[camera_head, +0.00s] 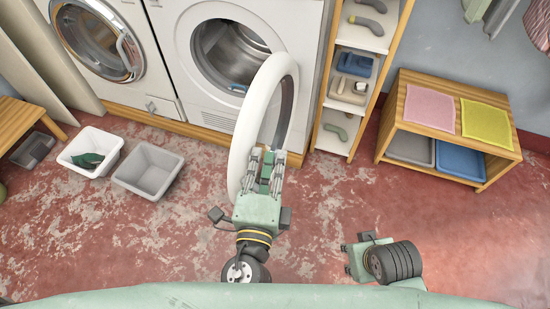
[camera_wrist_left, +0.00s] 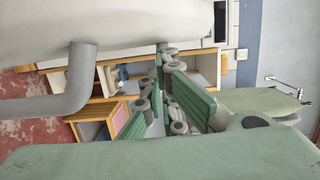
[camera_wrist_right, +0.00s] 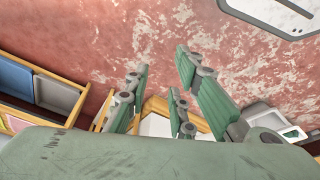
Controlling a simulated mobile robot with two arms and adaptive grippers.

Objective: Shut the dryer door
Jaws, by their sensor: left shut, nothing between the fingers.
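The white dryer (camera_head: 228,58) stands at the top of the head view with its drum opening uncovered. Its round white-rimmed door (camera_head: 243,133) is swung far out toward me, seen nearly edge-on. My left gripper (camera_head: 265,165) is at the near part of the door, its fingers overlapping the rim in the head view; contact is unclear. It is shut and empty. In the left wrist view its green fingers (camera_wrist_left: 165,80) are close beneath a large white surface. My right gripper (camera_head: 360,257) is low at the right, away from the door. The right wrist view shows its fingers (camera_wrist_right: 160,75) spread and empty.
A second front-loading machine (camera_head: 97,42) stands left of the dryer. Two baskets (camera_head: 148,171) sit on the floor at left. A tall shelf (camera_head: 333,118) stands right of the dryer, and a low wooden unit (camera_head: 445,152) further right. Floor between is clear.

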